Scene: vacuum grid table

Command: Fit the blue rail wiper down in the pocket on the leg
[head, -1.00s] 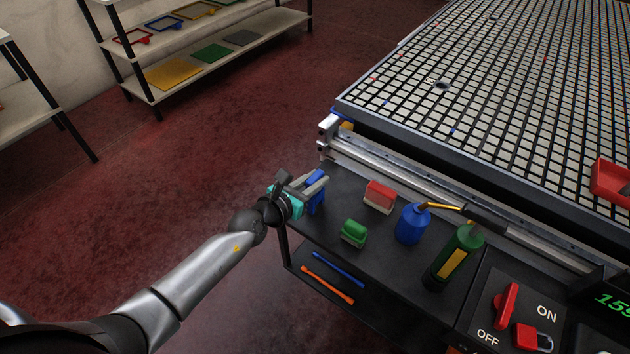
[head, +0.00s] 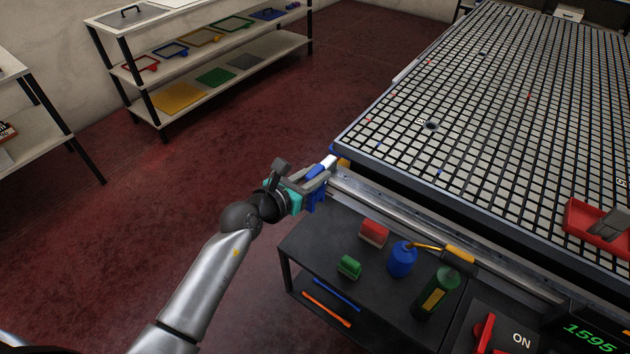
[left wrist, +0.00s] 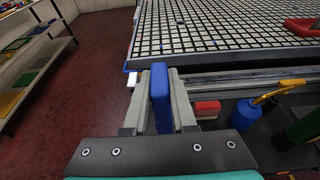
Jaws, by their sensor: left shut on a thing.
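The blue rail wiper (head: 316,201) is held in my left gripper (head: 318,178), near the left end of the metal rail at the table's near corner. In the left wrist view the blue rail wiper (left wrist: 160,98) stands upright between the two grey fingers, which are shut on it. It is clear of the black cart top. The pocket on the leg cannot be made out; the table corner, the rail end and my gripper cover that area. A small yellow part (head: 343,163) shows under the table corner, just right of the gripper. My right gripper is not in view.
The grid table (head: 480,110) and its metal rail (head: 420,215) lie to the right. On the black cart (head: 325,245) stand a red-and-white block (head: 374,233), a green block (head: 349,267), a blue oil can (head: 402,260) and a green bottle (head: 436,293). Open floor lies left.

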